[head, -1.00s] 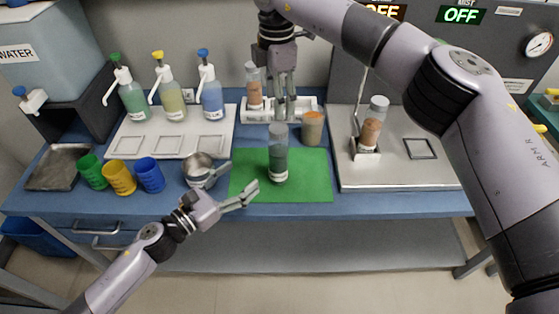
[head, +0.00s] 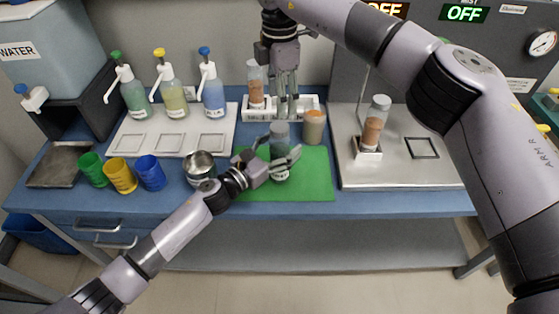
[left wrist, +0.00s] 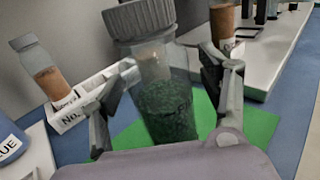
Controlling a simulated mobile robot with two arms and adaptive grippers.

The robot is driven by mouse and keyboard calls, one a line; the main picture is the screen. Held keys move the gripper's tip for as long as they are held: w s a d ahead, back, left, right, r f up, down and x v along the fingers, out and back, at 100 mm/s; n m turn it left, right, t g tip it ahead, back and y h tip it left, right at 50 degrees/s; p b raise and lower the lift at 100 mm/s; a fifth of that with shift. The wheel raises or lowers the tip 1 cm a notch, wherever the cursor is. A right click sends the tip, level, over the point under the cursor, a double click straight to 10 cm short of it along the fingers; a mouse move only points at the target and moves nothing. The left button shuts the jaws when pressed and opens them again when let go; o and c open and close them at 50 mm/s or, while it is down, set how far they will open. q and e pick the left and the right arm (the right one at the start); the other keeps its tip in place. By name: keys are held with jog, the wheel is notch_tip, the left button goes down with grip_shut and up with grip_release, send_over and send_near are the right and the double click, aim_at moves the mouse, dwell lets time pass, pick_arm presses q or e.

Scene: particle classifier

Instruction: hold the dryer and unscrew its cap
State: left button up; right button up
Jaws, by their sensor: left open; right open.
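The dryer looks to be the clear jar (head: 279,131) with a grey cap and dark green contents, standing on the green mat (head: 312,180). In the left wrist view the jar (left wrist: 166,105) stands between my fingers, its ribbed grey cap (left wrist: 139,17) above them. My left gripper (head: 280,149) is open, one finger on each side of the jar's body; I cannot tell whether they touch it. In the head view the gripper hides part of the jar.
A jar with orange-brown contents (head: 256,87) stands in the white rack (head: 308,101). A tan-filled container (head: 314,127) is right of the dryer. A metal pot (head: 199,166) and coloured cups are left. Another brown jar (head: 373,125) stands on the grey plate (head: 410,176).

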pick_arm(q)
grip_shut()
dwell(0.9)
